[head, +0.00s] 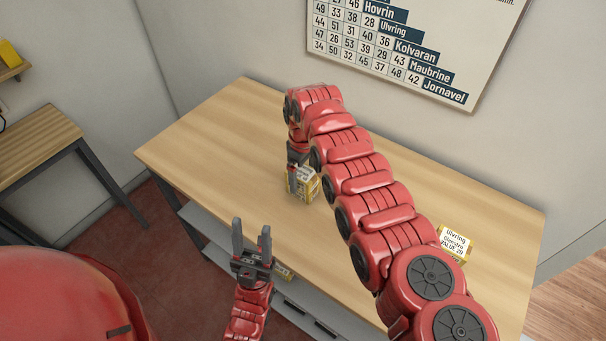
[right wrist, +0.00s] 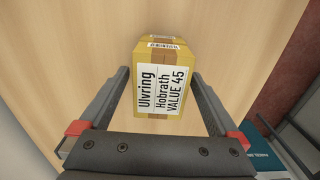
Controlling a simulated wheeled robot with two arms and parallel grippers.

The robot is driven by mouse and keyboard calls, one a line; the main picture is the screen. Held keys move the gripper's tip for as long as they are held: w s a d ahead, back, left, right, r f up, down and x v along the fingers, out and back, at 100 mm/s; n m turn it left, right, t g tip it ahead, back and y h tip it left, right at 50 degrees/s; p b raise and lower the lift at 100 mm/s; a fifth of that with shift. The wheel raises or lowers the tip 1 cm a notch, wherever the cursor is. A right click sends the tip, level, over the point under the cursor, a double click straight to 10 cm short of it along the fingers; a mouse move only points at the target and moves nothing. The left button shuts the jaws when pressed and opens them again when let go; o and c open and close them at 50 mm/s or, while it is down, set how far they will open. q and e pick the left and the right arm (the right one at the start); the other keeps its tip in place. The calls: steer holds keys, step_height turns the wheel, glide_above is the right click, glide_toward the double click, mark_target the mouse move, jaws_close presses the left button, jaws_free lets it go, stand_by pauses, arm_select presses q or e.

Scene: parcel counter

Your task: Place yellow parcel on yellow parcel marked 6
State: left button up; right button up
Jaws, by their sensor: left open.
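A yellow parcel (head: 304,187) with a white label stands on the table under my right gripper (head: 298,178). In the right wrist view the parcel (right wrist: 165,80) sits between the tips of the open fingers, its label reading "Ulvring, Hobrath, VALUE 45". A slim gap seems to show beside it. A second yellow parcel (head: 455,243), labelled "Ulvring" and "VALUE 20", stands on the table to the right, partly behind my right arm. No mark 6 is legible on either. My left gripper (head: 252,240) is open and empty, in front of the table's near edge.
The wooden table (head: 225,125) is clear at its left. A side table (head: 40,135) stands at the left. A board (head: 400,45) of numbers and names hangs on the back wall.

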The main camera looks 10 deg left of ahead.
mark_target(302, 172)
steer(key=shift+r, duration=0.1)
steer(key=shift+r+p, duration=0.2)
steer(key=shift+p, duration=0.1)
step_height(302, 172, up, 10)
steer(key=b, duration=0.3)
steer(key=shift+a+r, duration=0.1)
steer(key=shift+r, duration=0.75)
